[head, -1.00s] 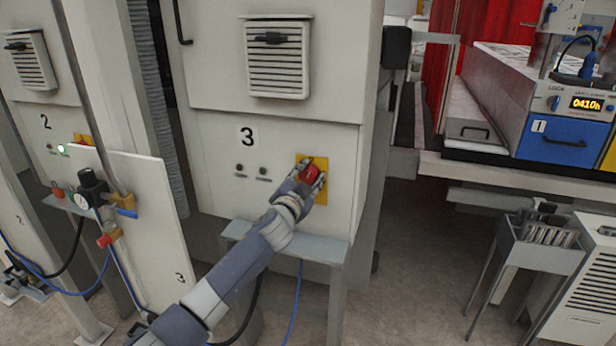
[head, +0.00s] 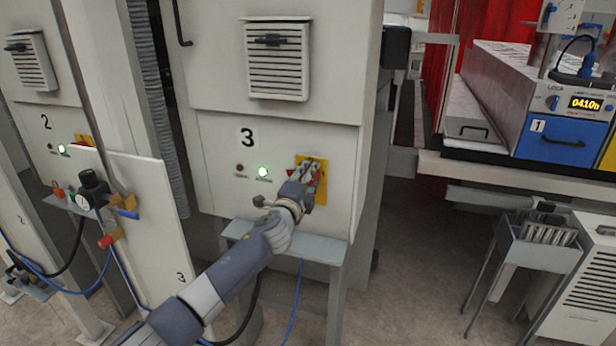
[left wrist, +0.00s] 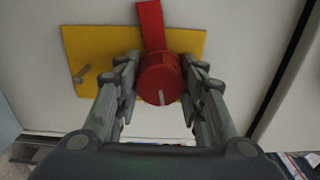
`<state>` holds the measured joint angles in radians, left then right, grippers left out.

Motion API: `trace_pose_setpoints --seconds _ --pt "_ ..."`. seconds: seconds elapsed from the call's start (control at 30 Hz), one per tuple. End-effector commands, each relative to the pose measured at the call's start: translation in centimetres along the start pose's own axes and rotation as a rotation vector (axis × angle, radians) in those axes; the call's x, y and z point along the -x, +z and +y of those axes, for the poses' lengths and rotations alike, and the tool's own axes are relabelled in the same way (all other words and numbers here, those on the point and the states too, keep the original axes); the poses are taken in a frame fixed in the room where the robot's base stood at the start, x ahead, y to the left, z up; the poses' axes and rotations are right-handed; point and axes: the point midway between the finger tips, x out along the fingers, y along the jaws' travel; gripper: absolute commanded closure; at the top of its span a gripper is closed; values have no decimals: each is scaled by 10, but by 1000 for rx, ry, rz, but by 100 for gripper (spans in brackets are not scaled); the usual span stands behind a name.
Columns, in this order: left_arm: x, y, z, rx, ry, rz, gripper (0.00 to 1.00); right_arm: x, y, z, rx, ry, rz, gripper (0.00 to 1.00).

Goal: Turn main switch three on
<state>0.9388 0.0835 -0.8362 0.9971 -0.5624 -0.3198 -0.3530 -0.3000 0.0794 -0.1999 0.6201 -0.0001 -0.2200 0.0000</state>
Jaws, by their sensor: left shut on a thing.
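Main switch three is a red rotary knob (left wrist: 160,82) on a yellow plate (head: 321,172), on the cabinet panel (head: 215,180) marked 3. In the left wrist view the knob sits between the two fingers of my left gripper (left wrist: 160,84), which is shut on it. A red bar stands up from the knob over the yellow plate (left wrist: 90,45). In the head view the gripper (head: 304,180) covers most of the knob. A green lamp (head: 263,171) left of the switch is lit; the lamp beside it (head: 239,168) is dark. My right gripper is not in view.
A small grey shelf (head: 325,247) juts out below the switch. A coater with a lit display (head: 586,103) is at the right. Floor lies open between.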

Motion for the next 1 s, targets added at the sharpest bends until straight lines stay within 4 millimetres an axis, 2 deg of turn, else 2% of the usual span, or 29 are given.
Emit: trace_pose_setpoints --seconds 0.4,0.97,1.0 --pt "0 1 2 -196 3 -2 87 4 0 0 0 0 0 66" --pt "0 1 2 -226 3 -2 87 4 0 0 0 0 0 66" --pt "0 1 2 -226 3 -2 58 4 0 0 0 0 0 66"
